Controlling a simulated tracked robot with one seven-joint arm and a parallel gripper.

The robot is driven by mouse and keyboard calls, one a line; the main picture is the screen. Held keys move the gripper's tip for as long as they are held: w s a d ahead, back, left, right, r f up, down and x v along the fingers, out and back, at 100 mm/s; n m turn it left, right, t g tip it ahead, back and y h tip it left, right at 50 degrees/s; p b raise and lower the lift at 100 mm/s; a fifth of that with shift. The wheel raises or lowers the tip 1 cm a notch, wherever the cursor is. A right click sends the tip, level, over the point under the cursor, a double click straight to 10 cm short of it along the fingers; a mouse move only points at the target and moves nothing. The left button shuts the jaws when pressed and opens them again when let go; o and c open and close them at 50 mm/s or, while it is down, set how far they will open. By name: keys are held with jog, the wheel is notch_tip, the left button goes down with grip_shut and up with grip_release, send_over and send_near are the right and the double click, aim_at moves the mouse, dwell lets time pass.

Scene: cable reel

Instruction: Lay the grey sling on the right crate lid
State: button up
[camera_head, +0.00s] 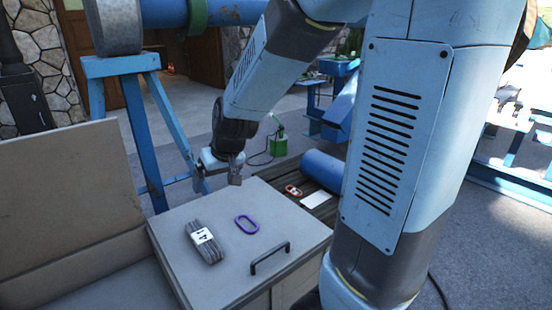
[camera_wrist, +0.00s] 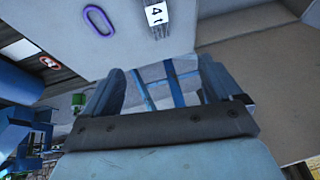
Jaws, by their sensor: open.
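The grey sling (camera_head: 207,248) is a folded bundle with a white label. It lies on the closed grey crate lid (camera_head: 218,284) on the right, left of a purple oval ring (camera_head: 247,224). In the wrist view the sling (camera_wrist: 160,31) shows at the top edge, partly cut off, on the lid (camera_wrist: 125,50). My gripper (camera_head: 222,178) is open and empty, above the lid's far edge and beyond the sling, apart from it. In the wrist view its two spread fingers (camera_wrist: 163,82) have nothing between them.
A black handle (camera_head: 270,257) stands up near the lid's front right. A raised tan panel (camera_head: 65,190) stands at left. A blue trestle (camera_head: 134,120) is behind the lid. A red-and-white item (camera_head: 293,190) and a white card (camera_head: 316,200) lie on dark slats beside a blue cylinder (camera_head: 323,170).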

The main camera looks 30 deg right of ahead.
jog(key=s+d+r+m+h, duration=0.1)
jog(key=s+d+r, duration=0.3)
jog(key=s, duration=0.5)
jog(key=s+d+r+h, duration=0.1)
jog(key=s+d+r, duration=0.3)
jog(key=s+r, duration=0.5)
jog(key=shift+s+m+t, duration=0.2)
jog(key=shift+m+t, duration=0.2)
